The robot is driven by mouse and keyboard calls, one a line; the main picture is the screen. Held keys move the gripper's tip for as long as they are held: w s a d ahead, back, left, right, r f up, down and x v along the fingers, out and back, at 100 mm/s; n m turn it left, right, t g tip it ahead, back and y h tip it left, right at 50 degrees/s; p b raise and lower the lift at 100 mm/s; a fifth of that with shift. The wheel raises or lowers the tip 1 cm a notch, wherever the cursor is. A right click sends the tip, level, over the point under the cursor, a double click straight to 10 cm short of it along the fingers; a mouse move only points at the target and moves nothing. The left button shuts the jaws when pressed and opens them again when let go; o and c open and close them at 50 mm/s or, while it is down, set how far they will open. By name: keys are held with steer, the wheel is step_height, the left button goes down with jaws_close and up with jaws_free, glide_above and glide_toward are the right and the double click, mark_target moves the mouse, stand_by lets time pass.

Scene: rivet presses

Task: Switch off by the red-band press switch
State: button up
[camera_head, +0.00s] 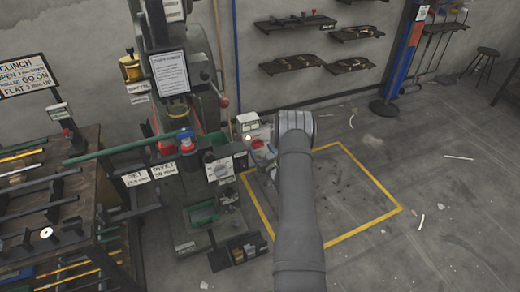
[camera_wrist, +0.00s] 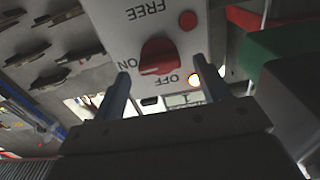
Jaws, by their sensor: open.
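A switch box (camera_wrist: 120,22) with a red rotary knob (camera_wrist: 160,57) fills the upper middle of the wrist view. Its labels ON, OFF and FREE appear upside down, and a round red spot (camera_wrist: 188,20) sits near FREE. I cannot tell for sure which label the knob points to. My gripper (camera_wrist: 159,72) is open, with one finger on each side of the knob and apart from it. In the head view my gripper (camera_head: 262,157) is beside the press (camera_head: 185,65), and my arm hides part of it. I cannot make out a red band clearly.
A small lit lamp (camera_wrist: 194,78) glows near the right finger. A green bar (camera_head: 130,147) sticks out from the press to the left, above a rack (camera_head: 95,185) of rods. Yellow-lined floor (camera_head: 355,190) at the right is mostly clear.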

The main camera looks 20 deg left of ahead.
steer(key=shift+x, duration=1.15)
steer(key=c, duration=1)
steer(key=shift+n, duration=0.4)
steer(key=n, duration=1.7)
